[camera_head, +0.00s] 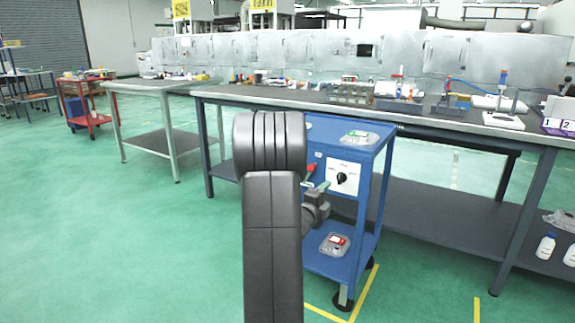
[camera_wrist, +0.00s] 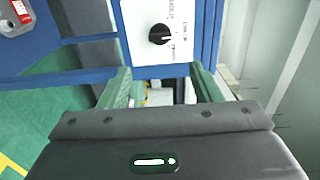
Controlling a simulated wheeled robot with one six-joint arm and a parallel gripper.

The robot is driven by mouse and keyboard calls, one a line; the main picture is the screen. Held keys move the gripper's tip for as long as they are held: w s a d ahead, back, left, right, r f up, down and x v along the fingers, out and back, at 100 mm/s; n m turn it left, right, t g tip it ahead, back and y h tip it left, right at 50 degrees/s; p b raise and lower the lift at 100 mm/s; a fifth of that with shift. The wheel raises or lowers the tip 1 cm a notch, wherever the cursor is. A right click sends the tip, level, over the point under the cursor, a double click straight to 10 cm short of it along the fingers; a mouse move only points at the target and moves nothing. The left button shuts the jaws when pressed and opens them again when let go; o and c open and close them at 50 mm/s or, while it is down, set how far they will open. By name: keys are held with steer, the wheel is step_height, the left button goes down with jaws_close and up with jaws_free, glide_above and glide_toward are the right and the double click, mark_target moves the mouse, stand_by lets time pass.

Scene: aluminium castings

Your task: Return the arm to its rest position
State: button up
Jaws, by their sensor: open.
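My gripper (camera_wrist: 163,84) is open, with its two green fingers apart and nothing seen between them. In the wrist view, a white panel with a black rotary knob (camera_wrist: 160,34) lies just beyond the fingertips. In the head view, my dark arm rises in the middle of the picture and hides part of my gripper (camera_head: 320,187). The gripper is in front of the blue cart (camera_head: 377,215), close to its white panel (camera_head: 351,179). The black knob (camera_head: 341,178) on that panel is to the right of the gripper. I cannot tell the exact gap.
The cart carries a clear tray (camera_head: 360,138) on top and another tray (camera_head: 334,244) on its lower shelf. A long workbench (camera_head: 440,122) with several tools stands behind it. A smaller table (camera_head: 160,84) and a red cart (camera_head: 90,100) are left. Green floor is open at left.

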mark_target(340, 181)
steer(key=b+x, duration=0.1)
steer(key=x, duration=1)
steer(key=shift+w+d, duration=0.2)
steer(key=shift+d, duration=0.05)
steer(key=shift+s+a, duration=0.1)
